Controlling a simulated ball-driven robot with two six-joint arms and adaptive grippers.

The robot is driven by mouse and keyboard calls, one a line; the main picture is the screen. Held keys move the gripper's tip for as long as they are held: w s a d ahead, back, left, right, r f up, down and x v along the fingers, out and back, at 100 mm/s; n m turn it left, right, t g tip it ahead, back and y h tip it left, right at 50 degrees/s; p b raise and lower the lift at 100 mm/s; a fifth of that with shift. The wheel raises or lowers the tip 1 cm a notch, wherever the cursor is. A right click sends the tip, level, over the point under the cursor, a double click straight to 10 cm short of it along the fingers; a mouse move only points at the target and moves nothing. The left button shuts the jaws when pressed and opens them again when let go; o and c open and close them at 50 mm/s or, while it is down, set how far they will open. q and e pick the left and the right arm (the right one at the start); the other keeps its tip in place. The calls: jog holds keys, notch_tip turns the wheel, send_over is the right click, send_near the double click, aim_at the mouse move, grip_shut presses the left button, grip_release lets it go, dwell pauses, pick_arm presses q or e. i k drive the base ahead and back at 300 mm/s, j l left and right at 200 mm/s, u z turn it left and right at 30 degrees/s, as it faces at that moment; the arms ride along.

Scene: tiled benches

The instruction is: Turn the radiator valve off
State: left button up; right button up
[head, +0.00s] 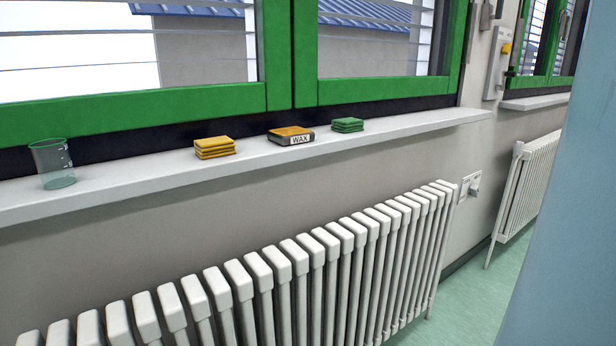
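A white column radiator (330,250) stands under the window sill and runs from the lower left to the middle right. A small pale fitting with a grey part (473,187) is on the wall just past the radiator's right end. It is too small to tell whether it is the valve or a wall socket. No other valve can be made out on this radiator; its lower part is out of the picture. A second white radiator (528,185) stands further off at the right, with no clear valve. Neither of my grippers is in view.
The sill (250,160) holds a glass beaker (53,165), yellow cloths (214,148), a wax tin (291,136) and green cloths (347,125). A blue-grey surface (570,240) blocks the right edge. Green floor (465,285) shows clear between.

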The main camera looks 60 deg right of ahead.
aim_at(472, 191)
jog(key=z, duration=2.9)
